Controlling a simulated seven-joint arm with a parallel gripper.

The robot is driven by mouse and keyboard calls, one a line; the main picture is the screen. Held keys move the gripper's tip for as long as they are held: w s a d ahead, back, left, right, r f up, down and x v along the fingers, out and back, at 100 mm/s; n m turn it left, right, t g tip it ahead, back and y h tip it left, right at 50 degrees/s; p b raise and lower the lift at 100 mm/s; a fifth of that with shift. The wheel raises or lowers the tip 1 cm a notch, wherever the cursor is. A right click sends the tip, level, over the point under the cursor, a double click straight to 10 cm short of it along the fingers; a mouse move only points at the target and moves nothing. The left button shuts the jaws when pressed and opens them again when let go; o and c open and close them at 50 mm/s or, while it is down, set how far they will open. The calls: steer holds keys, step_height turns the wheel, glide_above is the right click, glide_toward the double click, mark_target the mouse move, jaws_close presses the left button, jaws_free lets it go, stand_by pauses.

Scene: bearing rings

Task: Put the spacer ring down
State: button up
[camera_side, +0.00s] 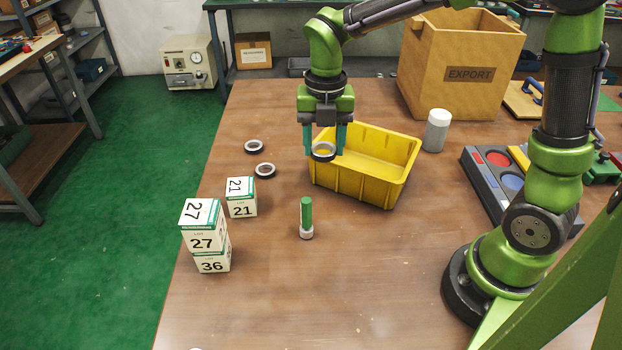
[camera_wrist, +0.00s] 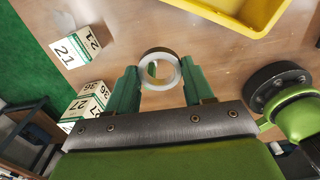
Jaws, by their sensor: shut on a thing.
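The spacer ring (camera_side: 323,152) is a grey-white ring with a dark side, held between the fingertips of my gripper (camera_side: 338,142). In the side view it appears in front of the near left corner of the yellow bin (camera_side: 370,187), above the table. In the wrist view the ring (camera_wrist: 160,54) sits between the two green fingers of my gripper (camera_wrist: 160,78), and the table shows through its hole. The yellow bin (camera_wrist: 240,18) is apart from the ring in that view, at the upper right.
Two similar rings (camera_side: 254,147) (camera_side: 265,171) lie on the table left of the bin. Numbered boxes (camera_side: 241,197) (camera_side: 204,225) stand at the left, two of them stacked. A green-and-white cylinder (camera_side: 306,218) stands in front. A white-capped bottle (camera_side: 436,131) and cardboard box (camera_side: 462,75) stand behind right.

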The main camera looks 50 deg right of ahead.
steer(key=d+m, duration=0.4)
steer(key=d, duration=1.2)
glide_toward(363, 164)
steer(key=a, duration=0.1)
steer(key=s+a+f, duration=0.2)
steer(key=shift+s+a, duration=0.15)
steer(key=shift+a, duration=0.2)
steer(key=shift+f, duration=2.2)
steer(key=shift+f, duration=0.15)
steer(key=o, duration=1.1)
